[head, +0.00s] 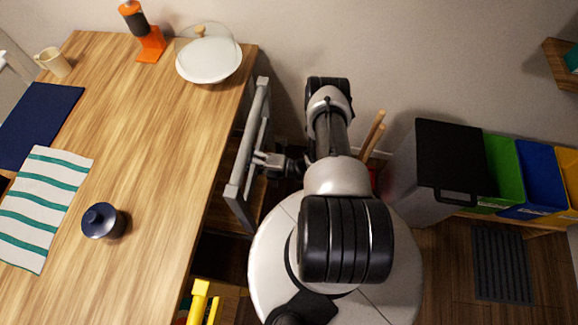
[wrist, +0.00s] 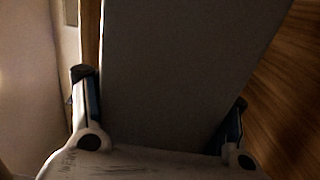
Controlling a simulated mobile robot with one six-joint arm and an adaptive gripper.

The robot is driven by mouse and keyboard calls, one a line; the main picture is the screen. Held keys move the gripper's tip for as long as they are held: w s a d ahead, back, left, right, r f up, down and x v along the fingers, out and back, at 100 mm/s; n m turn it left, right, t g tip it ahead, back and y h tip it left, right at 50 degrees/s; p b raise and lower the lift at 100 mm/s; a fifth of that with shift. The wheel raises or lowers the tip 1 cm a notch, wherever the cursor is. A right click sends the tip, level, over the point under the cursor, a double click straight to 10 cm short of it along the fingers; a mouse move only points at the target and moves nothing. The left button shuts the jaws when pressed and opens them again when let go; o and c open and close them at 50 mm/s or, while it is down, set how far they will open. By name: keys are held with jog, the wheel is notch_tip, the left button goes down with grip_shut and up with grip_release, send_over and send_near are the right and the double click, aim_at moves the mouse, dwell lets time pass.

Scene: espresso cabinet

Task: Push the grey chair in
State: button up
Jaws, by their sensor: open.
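The grey chair (head: 262,107) stands at the right side of the wooden table, its backrest upright and close to the table edge. My gripper (head: 264,161) is at the outer side of the backrest, about midway along it. In the wrist view a broad grey surface, seemingly the chair back (wrist: 185,60), fills the space between the two spread fingers of my gripper (wrist: 160,92). The gripper is open. I cannot tell whether it touches the chair. The seat and legs are mostly hidden under the backrest and table.
The wooden table (head: 160,140) holds a blue pot (head: 100,221), a striped cloth (head: 45,208), a white lidded dish (head: 208,60) and an orange grinder (head: 146,35). A black-lidded bin (head: 448,165) and coloured bins stand right of my arm. A yellow-handled item (head: 199,300) is near the front.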

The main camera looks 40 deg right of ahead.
jog(key=o, duration=0.9)
jog(key=shift+d+r, duration=0.1)
jog(key=shift+o, duration=0.2)
jog(key=b+v, duration=0.1)
jog(key=v, duration=1.1)
